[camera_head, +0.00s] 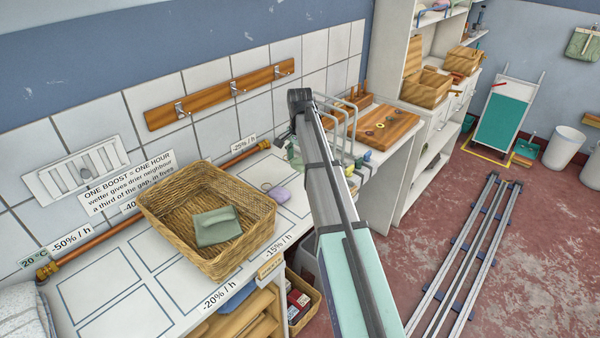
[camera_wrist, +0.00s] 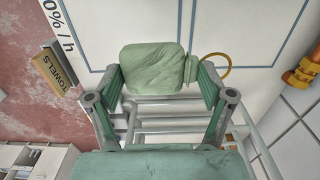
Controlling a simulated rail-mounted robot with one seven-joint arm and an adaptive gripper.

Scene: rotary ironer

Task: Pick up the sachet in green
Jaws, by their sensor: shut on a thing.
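The green sachet (camera_wrist: 152,68) is a plump, wrinkled pouch with a gathered neck at its right and a yellow-orange loop beside the neck. My gripper (camera_wrist: 160,80) is shut on it, with one finger at each side of the sachet. In the head view, a bit of the green sachet (camera_head: 294,154) shows beside the end of my arm, which partly hides it and my gripper there. I cannot tell how far it is above the white counter.
A wicker basket (camera_head: 160,208) holding a folded green cloth (camera_head: 217,226) stands on the counter. A lilac sachet (camera_head: 281,193) lies to its right. A metal rack (camera_wrist: 165,122) shows below the sachet in the wrist view. A wooden board (camera_head: 385,128) lies farther right.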

